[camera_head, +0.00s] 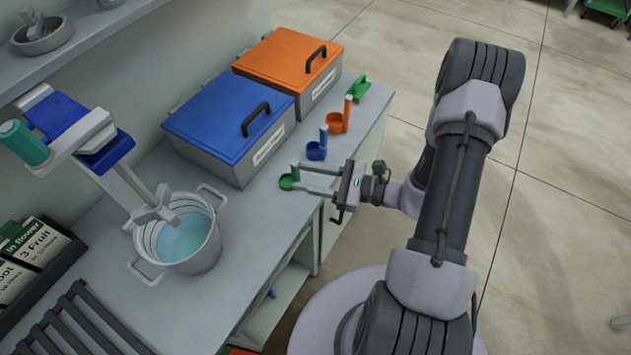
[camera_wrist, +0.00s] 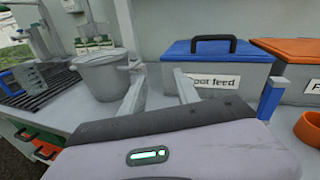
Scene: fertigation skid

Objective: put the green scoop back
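My gripper (camera_head: 300,176) reaches in from the right at bench height. Its two fingers are spread apart, with the tips close to the scoop's handle; I cannot tell whether they touch it. In the wrist view the fingers (camera_wrist: 160,92) are also apart, and no scoop shows between them. The blue scoop (camera_head: 316,151) and orange scoop (camera_head: 336,123) stand in a row beyond the green one.
The blue-lidded box (camera_head: 225,115) and orange-lidded box (camera_head: 290,62) stand behind the scoops. A metal pot (camera_head: 190,248) of bluish liquid is at left under a stirrer (camera_head: 85,135). Bench front-left of the scoop is clear.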

